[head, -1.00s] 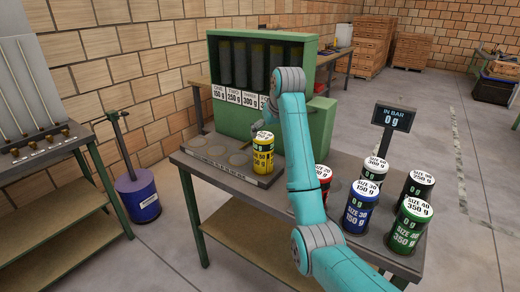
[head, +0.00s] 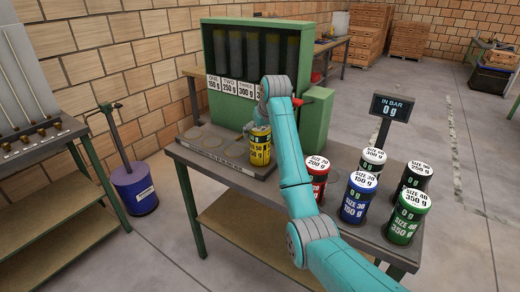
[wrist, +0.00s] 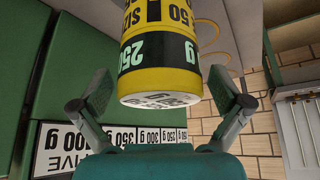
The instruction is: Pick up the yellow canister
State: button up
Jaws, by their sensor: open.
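The yellow canister (head: 260,148) stands upright on the table, at the right end of a row of round recesses. In the wrist view the yellow canister (wrist: 158,50) appears upside down, with black bands and a white top marked 250 g. My gripper (wrist: 160,95) is open, with one finger on each side of the canister's top end. Gaps show between the fingers and the canister, and neither finger visibly touches it. In the head view my teal arm hides much of the gripper.
A green rack (head: 222,105) with labelled slots stands directly behind the canister. To the right are a red canister (head: 317,180), a blue canister (head: 356,205), a green canister (head: 405,222) and others. An "IN BAR" display (head: 393,107) stands behind them.

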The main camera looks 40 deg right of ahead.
jog(key=c, duration=1.8)
jog(key=shift+o, duration=0.2)
jog(key=shift+r, duration=0.1)
